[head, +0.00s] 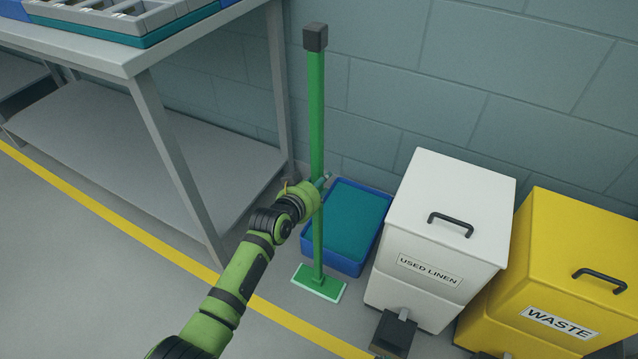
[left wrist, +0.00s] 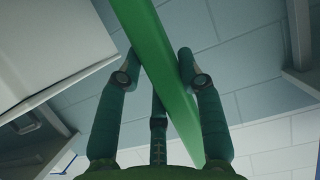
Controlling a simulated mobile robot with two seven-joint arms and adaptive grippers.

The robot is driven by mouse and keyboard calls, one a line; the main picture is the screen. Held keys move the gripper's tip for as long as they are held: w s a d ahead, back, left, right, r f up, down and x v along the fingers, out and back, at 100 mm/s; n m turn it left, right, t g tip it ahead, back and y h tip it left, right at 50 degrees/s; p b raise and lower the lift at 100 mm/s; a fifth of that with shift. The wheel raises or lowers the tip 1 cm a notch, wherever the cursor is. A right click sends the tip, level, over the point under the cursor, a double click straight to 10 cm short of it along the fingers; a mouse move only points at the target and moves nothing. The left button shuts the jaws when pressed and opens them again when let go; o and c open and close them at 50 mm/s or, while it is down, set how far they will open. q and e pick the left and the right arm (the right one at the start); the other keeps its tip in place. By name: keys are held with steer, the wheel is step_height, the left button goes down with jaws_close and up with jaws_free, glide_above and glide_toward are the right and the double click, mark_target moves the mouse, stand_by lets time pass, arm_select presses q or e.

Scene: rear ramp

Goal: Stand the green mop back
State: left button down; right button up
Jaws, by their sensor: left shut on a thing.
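The green mop (head: 317,115) stands about upright in the head view, with a dark grey cap (head: 315,37) at its top and a flat green head (head: 319,283) at floor level. My left gripper (head: 322,184) is shut on the handle at about its middle. In the left wrist view the green handle (left wrist: 160,62) runs between the fingers of my left gripper (left wrist: 160,82). The fingertips are partly hidden behind the handle in the head view. My right gripper is not in view.
A blue tray with a teal inside (head: 335,262) lies on the floor right behind the mop. A white USED LINEN bin (head: 450,205) and a yellow WASTE bin (head: 570,260) stand to the right. A grey table (head: 100,55) is at the left. A block wall (head: 400,85) is behind.

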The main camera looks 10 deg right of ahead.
arm_select(q)
steer(key=c, duration=0.8)
jaws_free()
steer(key=shift+r, duration=0.2)
steer(key=shift+o, duration=0.4)
steer(key=shift+f, duration=0.1)
step_height(320, 180, up, 6)
steer(key=p, duration=0.5)
steer(key=shift+f, duration=0.1)
steer(key=s+a+p, duration=0.2)
steer(key=s, duration=0.1)
steer(key=s+a+p, duration=0.1)
steer(key=p, duration=0.1)
steer(key=shift+s+a+r, duration=0.1)
steer(key=shift+s+r, duration=0.15)
steer(key=p, duration=0.3)
glide_toward(317, 168)
steer(key=s+a+f, duration=0.2)
steer(key=s+f, duration=0.1)
steer(key=f, duration=0.1)
steer(key=shift+s+a, duration=0.25)
steer(key=shift+s, duration=0.1)
